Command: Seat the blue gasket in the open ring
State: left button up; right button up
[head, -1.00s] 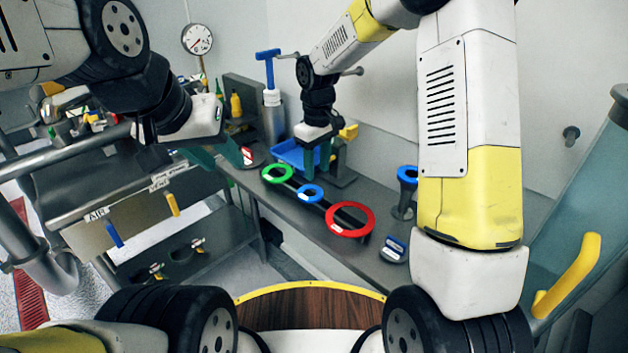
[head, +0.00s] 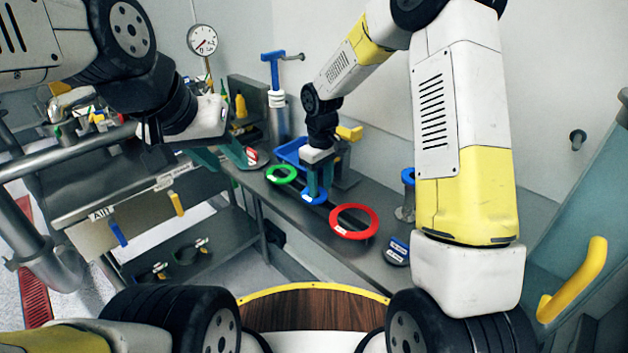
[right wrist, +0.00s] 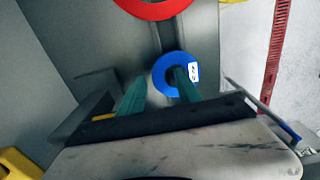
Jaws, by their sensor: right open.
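The blue gasket (head: 316,200) lies on the bench between a green ring and a red ring. My right gripper (head: 318,188) is open and low over it. In the right wrist view the blue gasket (right wrist: 161,82) has a white label. One green finger of my right gripper (right wrist: 160,88) overlaps its hole and the other is outside its left edge; I cannot tell whether they touch it. My left gripper (head: 222,158) is open and empty, left of the bench. I cannot tell which thing is the open ring.
The green ring (head: 281,181) and red ring (head: 339,231) flank the gasket. A blue tray (head: 289,151) and a yellow-handled fixture (head: 349,133) stand behind. A blue-topped stand (head: 407,177) and a dark labelled disc (head: 396,255) are at right. A silver canister (head: 279,115) stands farther back.

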jog(key=shift+f, duration=0.1)
dwell(0.3)
grip_shut()
